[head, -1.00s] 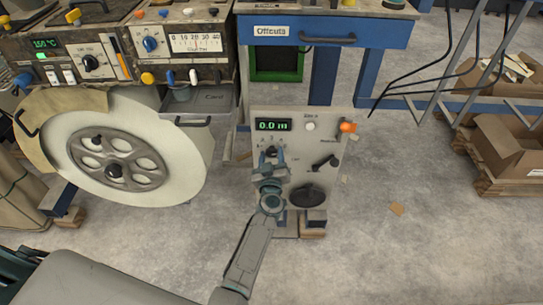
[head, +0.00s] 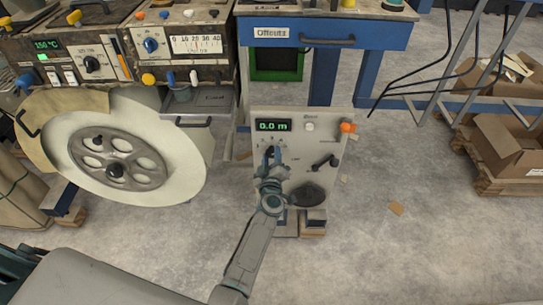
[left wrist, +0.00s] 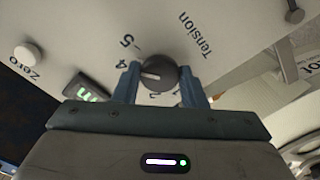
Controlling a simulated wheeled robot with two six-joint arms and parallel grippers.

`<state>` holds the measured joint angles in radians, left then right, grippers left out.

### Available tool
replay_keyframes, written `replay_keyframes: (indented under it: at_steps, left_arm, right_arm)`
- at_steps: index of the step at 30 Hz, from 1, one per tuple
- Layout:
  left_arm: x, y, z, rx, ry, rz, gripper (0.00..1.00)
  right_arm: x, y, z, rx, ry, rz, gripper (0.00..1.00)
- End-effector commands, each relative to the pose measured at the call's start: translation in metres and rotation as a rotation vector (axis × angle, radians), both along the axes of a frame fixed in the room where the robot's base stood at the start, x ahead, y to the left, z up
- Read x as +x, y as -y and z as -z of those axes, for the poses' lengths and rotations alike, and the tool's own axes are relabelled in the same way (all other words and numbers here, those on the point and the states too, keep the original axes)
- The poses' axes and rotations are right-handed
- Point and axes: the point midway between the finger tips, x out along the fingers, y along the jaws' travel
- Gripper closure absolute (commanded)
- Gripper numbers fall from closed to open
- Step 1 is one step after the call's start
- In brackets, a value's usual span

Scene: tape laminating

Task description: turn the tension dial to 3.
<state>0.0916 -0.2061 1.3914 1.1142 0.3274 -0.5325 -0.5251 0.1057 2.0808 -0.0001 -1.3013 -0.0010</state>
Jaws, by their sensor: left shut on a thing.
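The tension dial (left wrist: 160,72) is a dark round knob on the pale panel, below the word Tension in the left wrist view. My left gripper (left wrist: 158,88) is shut on it, with one blue-grey finger on each side. The white pointer line aims left and slightly down, toward the left finger. Numerals 5 and 4 show on the upper left; a partly covered numeral shows below the knob. The mark at the pointer's end is hidden by the finger. In the head view my left gripper (head: 272,158) reaches the panel's left part and covers the dial. My right gripper is not in view.
The grey panel (head: 320,140) carries a green display (head: 273,126) reading 0.0 m, an orange knob (head: 347,127), a black crank (head: 325,162) and a black disc (head: 308,195). A large white roll (head: 180,150) stands at left.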

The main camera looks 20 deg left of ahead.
Motion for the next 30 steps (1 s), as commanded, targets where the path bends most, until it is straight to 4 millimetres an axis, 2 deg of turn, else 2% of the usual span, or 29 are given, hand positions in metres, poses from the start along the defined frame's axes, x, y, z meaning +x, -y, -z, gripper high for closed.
replay_keyframes:
  at_steps: [14, 30]
  left_arm:
    - [0.0, 0.0, 0.001, -0.436, 0.125, 0.001, 0.85]
    - [0.0, 0.0, 0.001, -0.832, 0.239, 0.002, 0.85]
  right_arm:
    - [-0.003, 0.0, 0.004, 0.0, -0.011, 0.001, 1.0]
    - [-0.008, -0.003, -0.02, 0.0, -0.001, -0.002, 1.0]
